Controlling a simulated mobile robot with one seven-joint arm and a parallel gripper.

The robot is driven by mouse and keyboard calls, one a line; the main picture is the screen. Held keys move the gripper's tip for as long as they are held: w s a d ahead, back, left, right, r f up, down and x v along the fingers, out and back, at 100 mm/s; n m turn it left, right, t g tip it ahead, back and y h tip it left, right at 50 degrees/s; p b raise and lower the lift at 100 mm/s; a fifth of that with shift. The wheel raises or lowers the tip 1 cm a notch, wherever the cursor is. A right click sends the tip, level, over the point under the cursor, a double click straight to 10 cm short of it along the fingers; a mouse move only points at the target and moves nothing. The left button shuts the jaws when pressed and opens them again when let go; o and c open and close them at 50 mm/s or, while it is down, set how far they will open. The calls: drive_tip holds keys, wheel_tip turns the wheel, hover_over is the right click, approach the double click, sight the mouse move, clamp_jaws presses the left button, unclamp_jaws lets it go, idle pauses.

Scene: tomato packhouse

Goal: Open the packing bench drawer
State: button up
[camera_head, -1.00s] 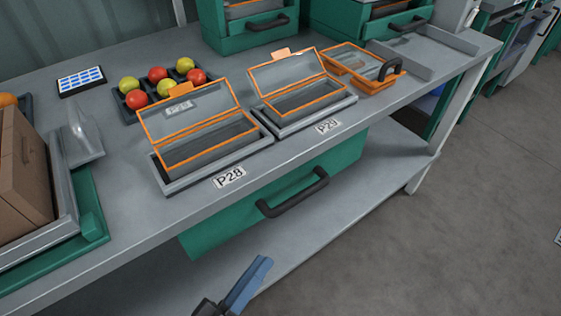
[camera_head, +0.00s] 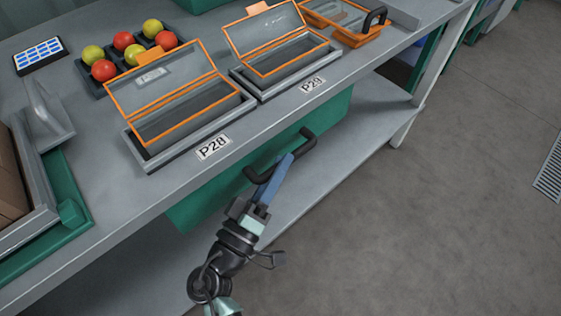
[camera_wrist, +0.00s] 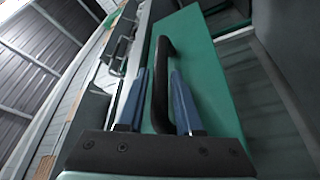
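The green packing bench drawer (camera_head: 203,199) hangs under the bench top, with a dark bar handle (camera_head: 307,146) on its front. The drawer front (camera_wrist: 196,62) and the handle (camera_wrist: 160,84) also show in the wrist view. My gripper (camera_head: 278,172) is at the handle in the head view, its blue fingers overlapping it. In the wrist view my gripper (camera_wrist: 160,95) is open, with one blue finger on each side of the handle and visible gaps. The drawer looks shut or nearly so; its back is hidden under the bench top.
On the bench top stand two orange-rimmed clear boxes in grey trays, labelled P28 (camera_head: 212,147) and P29 (camera_head: 312,84). Behind is a dark tray of tomatoes (camera_head: 93,82). A lower shelf (camera_head: 330,186) runs under the drawer. The floor (camera_head: 440,230) at right is clear.

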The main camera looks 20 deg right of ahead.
drive_tip(key=shift+w+d+r, duration=0.1)
drive_tip(key=shift+w+d, duration=0.15)
drive_tip(key=shift+d, duration=0.1)
drive_tip(key=shift+c, duration=0.2)
clamp_jaws()
drive_tip(key=shift+a, duration=0.1)
idle(0.9)
